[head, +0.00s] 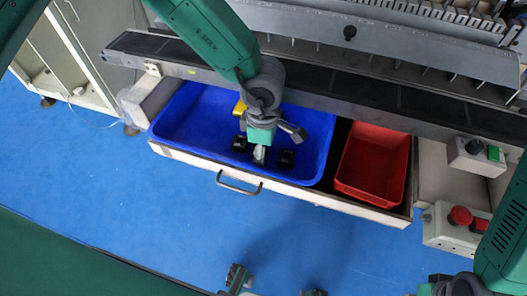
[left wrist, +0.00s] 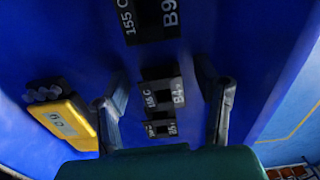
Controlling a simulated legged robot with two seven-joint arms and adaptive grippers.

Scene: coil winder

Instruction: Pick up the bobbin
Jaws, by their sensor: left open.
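Black bobbins lie in the blue tray; one (head: 239,143) is left of my left gripper (head: 277,144) in the head view, another (head: 286,158) is just to its lower right. My left gripper points down over the tray, fingers spread, with nothing held. In the left wrist view, a black labelled part (left wrist: 162,93) marked 155 C shows between the open fingers of this gripper (left wrist: 163,90). A smaller one (left wrist: 160,128) is below it and a larger one (left wrist: 150,20) is at the top. Finger contact cannot be told.
The blue tray (head: 180,122) sits in an open drawer with a front handle (head: 238,186). A yellow part (head: 240,107) is in the tray, beside the left finger in the wrist view. A red bin (head: 372,165) stands right. The winder's dark ledge (head: 390,95) runs behind. A red button (head: 460,215) is at right.

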